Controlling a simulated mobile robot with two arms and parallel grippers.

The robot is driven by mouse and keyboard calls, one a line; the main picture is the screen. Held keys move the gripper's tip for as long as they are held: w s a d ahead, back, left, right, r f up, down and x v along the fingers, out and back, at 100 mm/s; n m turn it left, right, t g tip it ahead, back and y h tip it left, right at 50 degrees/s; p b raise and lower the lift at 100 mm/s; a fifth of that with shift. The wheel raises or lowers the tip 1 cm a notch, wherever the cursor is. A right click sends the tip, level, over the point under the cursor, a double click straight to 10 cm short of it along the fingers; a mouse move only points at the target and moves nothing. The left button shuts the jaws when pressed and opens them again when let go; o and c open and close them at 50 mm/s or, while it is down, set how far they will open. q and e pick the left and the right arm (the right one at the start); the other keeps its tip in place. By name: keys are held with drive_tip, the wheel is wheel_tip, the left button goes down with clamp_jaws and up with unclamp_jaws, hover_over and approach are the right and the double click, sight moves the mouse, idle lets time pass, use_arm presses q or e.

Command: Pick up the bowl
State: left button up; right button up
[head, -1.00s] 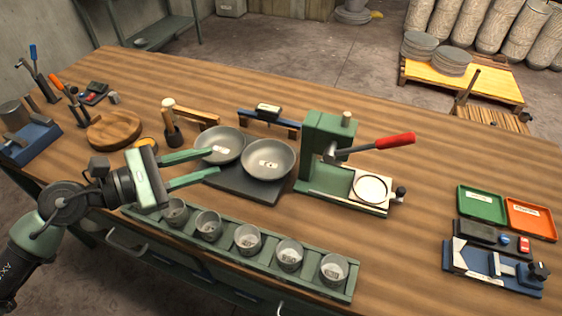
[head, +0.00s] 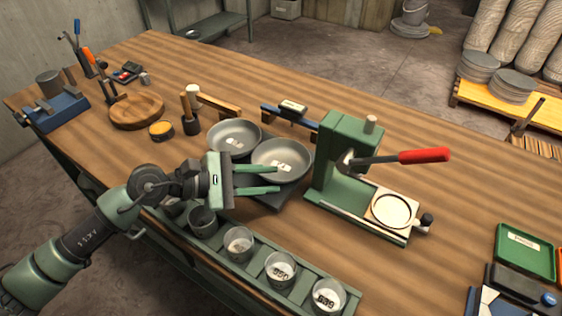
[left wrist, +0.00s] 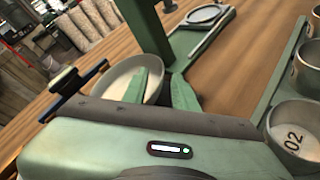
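Two shallow grey bowls with white labels sit side by side on a dark mat (head: 262,199), the left bowl (head: 222,133) partly behind the right bowl (head: 295,151). My left gripper (head: 278,178) is open and empty, its green fingers pointing right across the near edge of the right bowl. In the left wrist view the open fingers (left wrist: 160,75) stand in front of a bowl (left wrist: 120,83) and hide part of it. Contact cannot be told. My right gripper is in neither view.
A green press (head: 345,165) with a red-tipped lever stands right of the bowls. A green rack (head: 190,232) of several numbered cups runs along the front, below my left arm. A mallet (head: 189,112) and a round wooden board (head: 137,110) stand to the left.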

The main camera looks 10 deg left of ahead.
use_arm(q)
drive_tip(key=x, duration=0.3)
drive_tip(key=shift+d+p, duration=0.25)
drive_tip(key=shift+p, duration=0.05)
clamp_jaws()
idle(1.1)
